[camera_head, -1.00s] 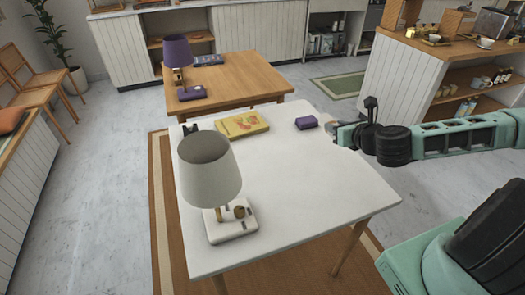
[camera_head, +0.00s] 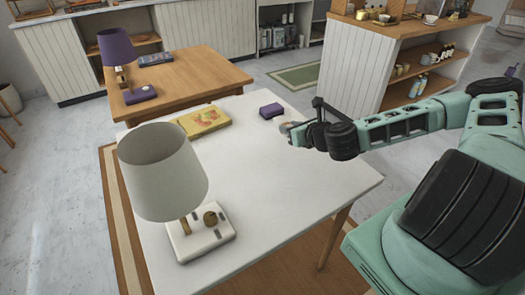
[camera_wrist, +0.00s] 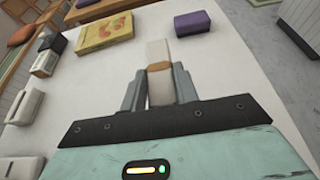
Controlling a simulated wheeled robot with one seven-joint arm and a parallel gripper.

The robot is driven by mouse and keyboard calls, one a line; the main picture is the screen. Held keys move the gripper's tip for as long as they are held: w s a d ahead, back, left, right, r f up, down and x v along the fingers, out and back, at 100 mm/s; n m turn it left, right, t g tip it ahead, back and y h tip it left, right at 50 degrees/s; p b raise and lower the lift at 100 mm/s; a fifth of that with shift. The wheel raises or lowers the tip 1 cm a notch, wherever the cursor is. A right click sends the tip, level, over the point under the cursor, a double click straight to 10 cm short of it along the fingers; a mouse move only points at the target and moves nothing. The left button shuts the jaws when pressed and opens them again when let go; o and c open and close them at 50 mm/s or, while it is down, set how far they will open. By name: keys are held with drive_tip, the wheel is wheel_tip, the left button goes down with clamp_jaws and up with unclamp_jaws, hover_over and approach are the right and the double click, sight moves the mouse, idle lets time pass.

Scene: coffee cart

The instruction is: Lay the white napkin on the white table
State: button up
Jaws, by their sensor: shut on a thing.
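The white napkin (camera_wrist: 157,52), a narrow white piece with a tan band, is between the fingers of my gripper (camera_wrist: 160,86) in the wrist view. My gripper is shut on it and holds it over the white table (camera_wrist: 215,70). In the head view my gripper (camera_head: 293,134) is at the right rear edge of the white table (camera_head: 280,185). The napkin is mostly hidden there by the gripper. I cannot tell whether the napkin touches the tabletop.
A white-shaded lamp (camera_head: 163,172) stands on the table's left front. A yellow book (camera_head: 203,121) and a purple block (camera_head: 271,111) lie toward the back. A wooden table (camera_head: 185,80) adjoins behind. The table's middle and right front are clear.

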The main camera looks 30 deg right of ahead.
sight(289, 155)
wheel_tip(289, 155, down, 8)
drive_tip(key=shift+r, duration=0.25)
drive_tip(key=shift+f, duration=0.1)
drive_tip(key=o, duration=0.9)
drive_tip(key=shift+o, duration=0.2)
